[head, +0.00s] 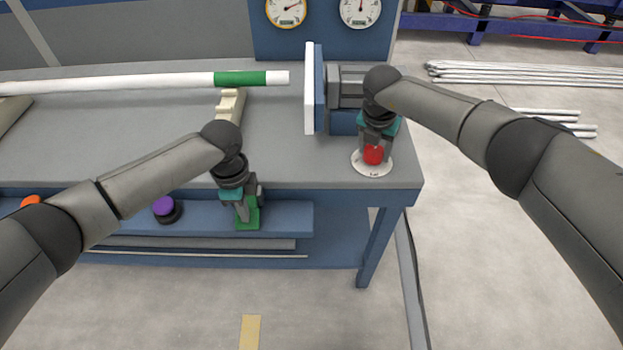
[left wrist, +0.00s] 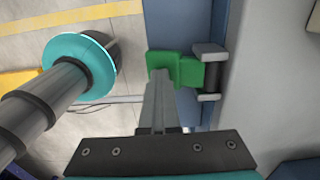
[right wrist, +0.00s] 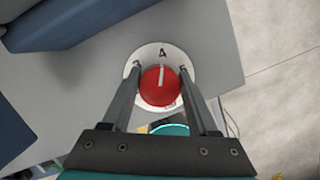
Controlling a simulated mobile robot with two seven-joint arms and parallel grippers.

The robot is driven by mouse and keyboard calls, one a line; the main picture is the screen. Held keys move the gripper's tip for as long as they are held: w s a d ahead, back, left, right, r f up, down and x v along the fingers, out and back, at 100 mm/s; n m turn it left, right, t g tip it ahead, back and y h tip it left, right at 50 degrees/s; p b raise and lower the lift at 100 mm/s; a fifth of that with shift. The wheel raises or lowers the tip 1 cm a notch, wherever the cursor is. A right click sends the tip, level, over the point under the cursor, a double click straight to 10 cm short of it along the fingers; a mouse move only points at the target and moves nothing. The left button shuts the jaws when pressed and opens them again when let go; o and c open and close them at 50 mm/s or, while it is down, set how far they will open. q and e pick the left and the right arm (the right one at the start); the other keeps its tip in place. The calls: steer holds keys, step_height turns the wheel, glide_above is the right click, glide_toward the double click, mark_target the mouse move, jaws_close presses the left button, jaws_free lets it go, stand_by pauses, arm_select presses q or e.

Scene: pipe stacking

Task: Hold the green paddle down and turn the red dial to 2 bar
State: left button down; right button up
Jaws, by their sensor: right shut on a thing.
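The green paddle (head: 250,218) is on the front ledge of the bench. It also shows in the left wrist view (left wrist: 185,70), beside a small grey bracket. My left gripper (head: 243,212) has its fingers together, with the tips at the paddle and seemingly touching it. The red dial (head: 373,155) sits on a white numbered plate (head: 372,169) at the bench's right front corner. My right gripper (right wrist: 160,82) has one finger on each side of the red dial (right wrist: 158,90). The dial's white line points up, toward the mark that looks like 4; the other marks are partly hidden.
Two gauges (head: 286,11) (head: 360,11) are on the blue back panel. A white pipe with a green band (head: 240,78) lies on supports. A white plate (head: 310,88) on a blue fixture stands left of the dial. A purple knob (head: 164,207) is on the ledge.

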arm_select(q)
steer(key=shift+w, duration=0.15)
arm_select(e)
steer(key=n, duration=0.3)
steer(key=shift+a+n+y, duration=0.1)
steer(key=shift+n+y, duration=0.2)
steer(key=shift+y, duration=0.1)
steer(key=shift+n+y, duration=0.4)
steer(key=shift+n, duration=1.3)
arm_select(q)
steer(key=shift+f, duration=0.1)
arm_select(e)
steer(key=shift+n+y, duration=0.3)
steer(key=shift+n, duration=0.8)
steer(key=shift+d+n, duration=0.2)
steer(key=shift+n, duration=0.4)
arm_select(q)
steer(key=shift+a, duration=0.1)
arm_select(e)
steer(key=shift+d, duration=0.1)
